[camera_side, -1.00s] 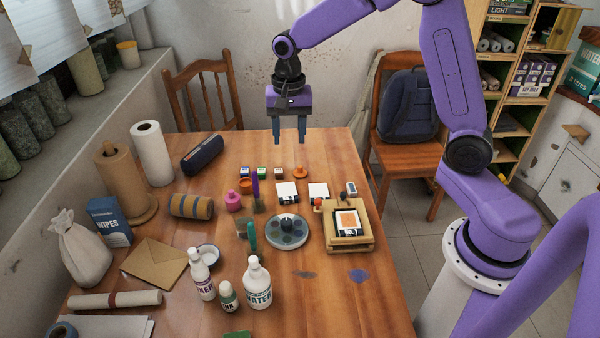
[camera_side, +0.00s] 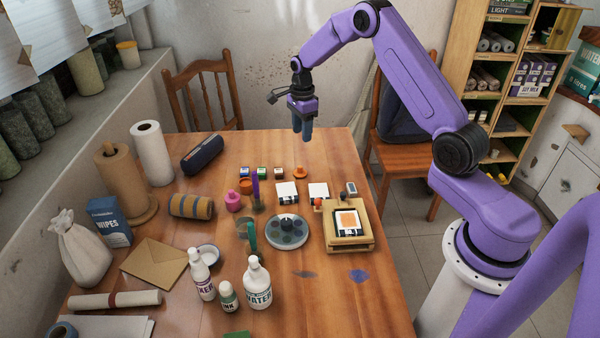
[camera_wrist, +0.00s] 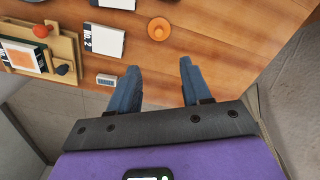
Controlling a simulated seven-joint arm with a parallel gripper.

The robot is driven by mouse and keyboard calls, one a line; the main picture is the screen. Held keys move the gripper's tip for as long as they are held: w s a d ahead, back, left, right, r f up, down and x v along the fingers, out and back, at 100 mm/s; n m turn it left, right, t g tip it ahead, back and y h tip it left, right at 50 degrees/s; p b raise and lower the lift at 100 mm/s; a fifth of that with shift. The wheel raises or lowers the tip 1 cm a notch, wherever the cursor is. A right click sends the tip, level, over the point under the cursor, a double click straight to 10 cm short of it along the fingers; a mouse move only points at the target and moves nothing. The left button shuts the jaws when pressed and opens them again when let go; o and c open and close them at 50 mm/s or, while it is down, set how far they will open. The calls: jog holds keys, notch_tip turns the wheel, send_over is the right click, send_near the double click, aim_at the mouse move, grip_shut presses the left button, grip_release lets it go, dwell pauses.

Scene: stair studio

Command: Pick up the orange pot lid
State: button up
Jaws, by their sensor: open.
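The orange pot lid (camera_side: 300,172) lies on the wooden table near its far edge, behind the white cards. In the wrist view the lid (camera_wrist: 159,28) is a round orange disc with a small raised middle, ahead of the fingers. My gripper (camera_side: 303,136) hangs above the far edge of the table, fingers pointing down, above and behind the lid and not touching it. In the wrist view its two blue fingers (camera_wrist: 160,78) are apart with nothing between them. Nothing hides the lid.
White cards (camera_side: 318,191) lie just in front of the lid, with a wooden printing frame (camera_side: 348,243) nearer. Small ink pots (camera_side: 261,173) stand to the left. A round palette (camera_side: 286,233) and bottles (camera_side: 257,284) stand nearer. The table behind the lid is clear.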

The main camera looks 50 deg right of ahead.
send_over(300, 166)
jog(key=f, duration=0.7)
jog(key=shift+s+d+f, duration=0.1)
jog(key=shift+d+f, duration=0.25)
jog(key=shift+f, duration=0.05)
jog(key=shift+a+f, duration=0.2)
jog(key=shift+f, duration=1.15)
jog(key=shift+a+f, duration=0.15)
jog(key=shift+f, duration=1.2)
grip_shut()
